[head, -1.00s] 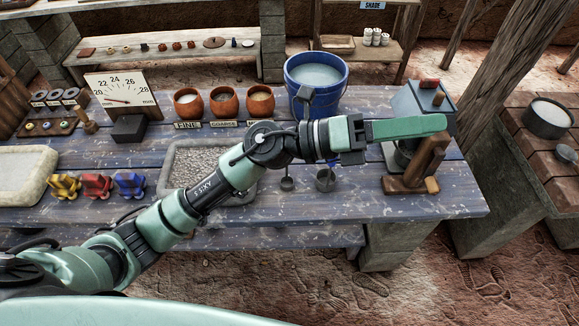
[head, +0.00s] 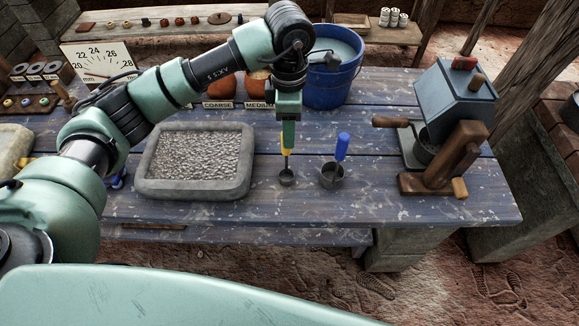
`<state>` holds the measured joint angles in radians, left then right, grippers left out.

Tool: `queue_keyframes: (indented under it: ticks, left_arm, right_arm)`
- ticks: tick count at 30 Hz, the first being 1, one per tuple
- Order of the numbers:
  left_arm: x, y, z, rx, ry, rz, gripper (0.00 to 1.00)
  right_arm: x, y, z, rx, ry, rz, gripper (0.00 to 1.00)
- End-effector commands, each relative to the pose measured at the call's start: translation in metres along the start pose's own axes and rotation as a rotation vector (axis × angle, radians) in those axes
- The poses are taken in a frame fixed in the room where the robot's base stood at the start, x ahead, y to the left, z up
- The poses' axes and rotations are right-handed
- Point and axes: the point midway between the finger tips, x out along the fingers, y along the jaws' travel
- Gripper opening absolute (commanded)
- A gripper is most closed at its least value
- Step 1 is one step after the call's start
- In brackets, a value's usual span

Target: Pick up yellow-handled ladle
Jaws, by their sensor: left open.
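The yellow-handled ladle (head: 286,178) stands on the blue-grey table, its small dark bowl down and its handle up. My left gripper (head: 288,138) points down directly over it, and the green finger overlaps the upper part of the yellow handle. The gripper is open; the far finger and the handle's top are hidden, so I cannot tell whether they touch. My right gripper is out of view.
A blue-handled ladle (head: 342,147) with a larger bowl stands just right. A stone tray of gravel (head: 246,185) is on the left, a blue bucket (head: 335,90) behind, and a grey-blue machine with wooden handles (head: 455,100) on the right. The table front (head: 320,210) is clear.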

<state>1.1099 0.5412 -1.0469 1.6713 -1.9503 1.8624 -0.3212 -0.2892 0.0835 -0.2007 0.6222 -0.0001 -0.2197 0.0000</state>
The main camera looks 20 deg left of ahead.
Motion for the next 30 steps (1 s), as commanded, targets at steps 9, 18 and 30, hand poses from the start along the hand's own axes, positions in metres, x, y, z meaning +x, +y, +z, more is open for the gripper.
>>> queue_keyframes:
  ticks: [9,18,30]
  left_arm:
    - [0.030,-0.001,-0.001,-0.001,0.002,-0.003,0.46]
    - [0.071,0.001,-0.005,-0.002,0.000,-0.004,0.46]
    - [0.082,0.001,-0.005,0.000,-0.002,0.000,0.32]
  right_arm:
    - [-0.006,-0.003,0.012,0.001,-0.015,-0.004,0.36]
    - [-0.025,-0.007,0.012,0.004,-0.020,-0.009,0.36]
    - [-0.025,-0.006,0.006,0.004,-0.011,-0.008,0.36]
